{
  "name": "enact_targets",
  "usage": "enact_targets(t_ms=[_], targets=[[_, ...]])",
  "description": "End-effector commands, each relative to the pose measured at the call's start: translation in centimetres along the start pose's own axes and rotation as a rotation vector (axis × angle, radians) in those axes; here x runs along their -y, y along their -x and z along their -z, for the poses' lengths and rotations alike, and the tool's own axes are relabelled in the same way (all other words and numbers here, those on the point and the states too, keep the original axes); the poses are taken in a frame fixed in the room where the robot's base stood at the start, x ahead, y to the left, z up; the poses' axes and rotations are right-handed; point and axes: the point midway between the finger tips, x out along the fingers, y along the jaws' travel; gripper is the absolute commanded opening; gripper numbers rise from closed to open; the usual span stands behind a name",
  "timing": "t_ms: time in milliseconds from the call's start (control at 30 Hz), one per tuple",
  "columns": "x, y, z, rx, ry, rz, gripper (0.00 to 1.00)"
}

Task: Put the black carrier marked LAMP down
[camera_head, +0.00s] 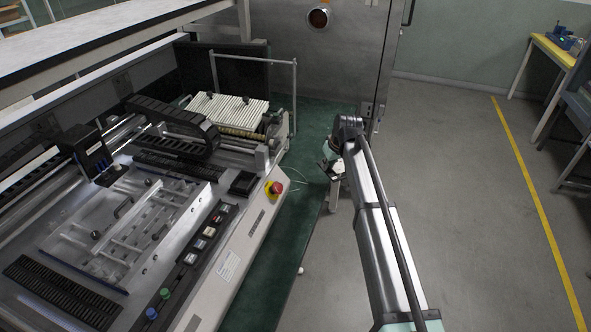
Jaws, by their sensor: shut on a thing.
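My gripper (333,183) is partly in view at the end of my arm, right of the machine and beyond the edge of its green base. It hangs low, and my own arm links hide part of it. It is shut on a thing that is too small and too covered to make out. I can read no LAMP mark anywhere, and the black carrier does not show clearly.
The machine (228,268) fills the left side, with a red stop button (275,188), a small black box (243,183) and a ribbed white plate (228,108). A grey cabinet (345,60) stands behind. Grey floor (460,200) lies open on the right.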

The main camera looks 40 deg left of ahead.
Motion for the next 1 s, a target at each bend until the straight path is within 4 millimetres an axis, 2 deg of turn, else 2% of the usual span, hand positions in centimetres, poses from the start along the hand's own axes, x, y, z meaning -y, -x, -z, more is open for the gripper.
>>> enact_targets(t_ms=[33,200,500,767,1000], targets=[[0.9,-0.1,1.2,0.000,0.003,0.001,0.00],[3.9,-1.2,4.0,0.000,0.002,0.001,0.00],[7.9,-2.8,7.6,0.000,0.000,0.000,0.00],[9.8,-3.6,9.3,-0.001,0.000,0.000,0.00],[9.7,-5.6,8.2,0.000,-0.001,0.000,0.00]])
